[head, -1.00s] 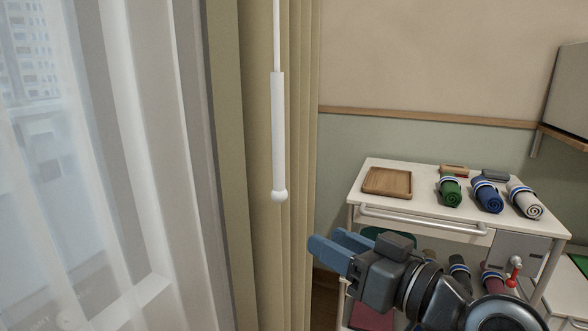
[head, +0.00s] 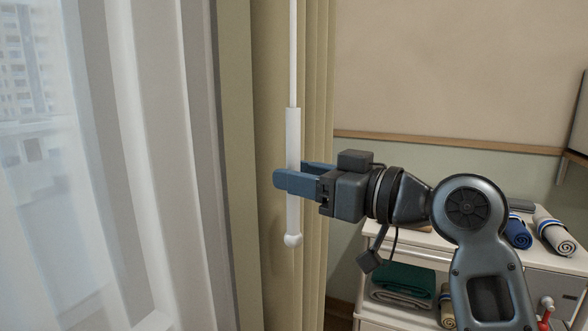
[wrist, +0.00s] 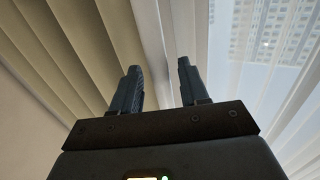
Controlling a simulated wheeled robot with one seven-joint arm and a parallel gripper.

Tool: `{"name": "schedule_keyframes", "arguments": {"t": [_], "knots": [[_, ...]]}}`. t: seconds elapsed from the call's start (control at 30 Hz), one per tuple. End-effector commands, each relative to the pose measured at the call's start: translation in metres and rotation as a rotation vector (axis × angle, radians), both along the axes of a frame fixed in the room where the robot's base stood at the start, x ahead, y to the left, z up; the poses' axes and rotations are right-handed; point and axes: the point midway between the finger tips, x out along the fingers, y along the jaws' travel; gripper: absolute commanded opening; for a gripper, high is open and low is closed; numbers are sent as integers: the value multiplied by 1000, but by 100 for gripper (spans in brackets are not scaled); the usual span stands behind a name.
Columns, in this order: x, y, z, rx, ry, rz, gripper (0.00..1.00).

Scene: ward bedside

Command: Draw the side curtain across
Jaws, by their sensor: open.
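The side curtain (head: 318,80) is beige and hangs in gathered vertical folds beside the window in the head view. It also shows at the upper left of the wrist view (wrist: 60,50). A white wand (head: 292,130) with a thick handle and a round end knob hangs upright in front of it. My gripper (head: 291,172) is open at the lower part of the handle. One blue finger crosses in front of the handle, and the other appears to lie behind it. In the wrist view both fingers (wrist: 160,82) are apart, and I cannot make out the wand between them.
A sheer white curtain (head: 130,150) covers the window at left. A white trolley (head: 410,240) with rolled towels (head: 553,232) stands at right, partly behind my arm. Folded green cloth (head: 403,278) lies on its lower shelf. A wooden rail (head: 430,142) runs along the wall.

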Motion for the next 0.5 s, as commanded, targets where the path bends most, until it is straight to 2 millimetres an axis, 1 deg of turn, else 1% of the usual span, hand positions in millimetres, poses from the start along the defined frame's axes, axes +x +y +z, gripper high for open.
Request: {"name": "schedule_keyframes", "arguments": {"t": [0.1, 0.2, 0.47, 0.5], "knots": [[5, 9, 0, 0, 1, 1, 44], [8, 13, 0, 1, 1, 0, 44], [8, 14, 0, 0, 0, -1, 44], [8, 14, 0, 0, 0, -1, 41]]}}
